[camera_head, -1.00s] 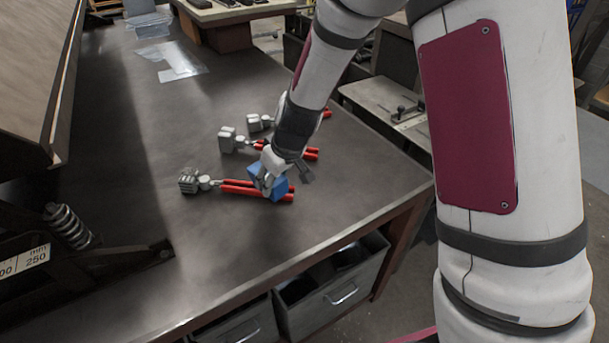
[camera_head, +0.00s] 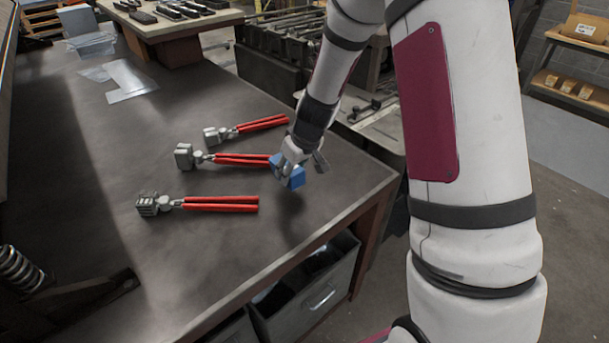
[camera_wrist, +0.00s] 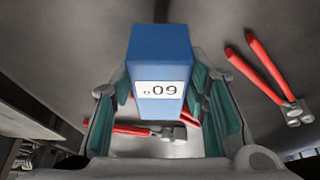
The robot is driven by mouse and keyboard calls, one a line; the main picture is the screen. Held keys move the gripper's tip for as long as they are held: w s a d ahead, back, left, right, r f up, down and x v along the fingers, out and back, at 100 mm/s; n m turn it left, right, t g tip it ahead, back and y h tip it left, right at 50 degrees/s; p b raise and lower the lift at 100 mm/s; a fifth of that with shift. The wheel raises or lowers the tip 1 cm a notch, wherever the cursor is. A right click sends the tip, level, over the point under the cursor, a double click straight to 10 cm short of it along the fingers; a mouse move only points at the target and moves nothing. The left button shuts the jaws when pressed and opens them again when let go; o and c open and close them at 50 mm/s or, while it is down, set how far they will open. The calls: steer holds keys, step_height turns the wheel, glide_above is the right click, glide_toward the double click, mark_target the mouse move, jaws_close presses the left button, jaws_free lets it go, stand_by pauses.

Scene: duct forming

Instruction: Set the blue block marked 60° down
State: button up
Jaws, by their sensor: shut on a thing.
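The blue block (camera_head: 289,172) is in my gripper (camera_head: 292,160), above the dark tabletop (camera_head: 215,255) near its right edge. A dark shadow lies on the table below it, and there looks to be a gap. In the wrist view the blue block (camera_wrist: 160,60) sits between the two green-lined fingers of my gripper (camera_wrist: 165,100), which is shut on it. Its white label reads 60° and appears upside down. The block's underside is hidden in the head view.
Red-handled tools lie on the table left of the block: a near one (camera_head: 205,204), a middle one (camera_head: 225,159) and a far one (camera_head: 245,129). Clear sheets (camera_head: 125,80) lie at the back left. The front of the tabletop is clear. A grey drawer (camera_head: 315,295) is below.

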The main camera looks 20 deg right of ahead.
mark_target(305, 188)
steer(key=d, duration=0.2)
steer(key=shift+w+d+f, duration=0.1)
steer(key=shift+w+d, duration=0.05)
steer(key=shift+d, duration=0.15)
steer(key=f, duration=0.1)
steer(key=d+f, duration=0.1)
steer(key=shift+f+p, duration=0.3)
steer(key=shift+w+f, duration=0.1)
steer(key=shift+f, duration=0.4)
steer(key=shift+d+f, duration=0.1)
steer(key=shift+f, duration=0.05)
steer(key=o, duration=1.4)
steer(key=shift+o, duration=0.2)
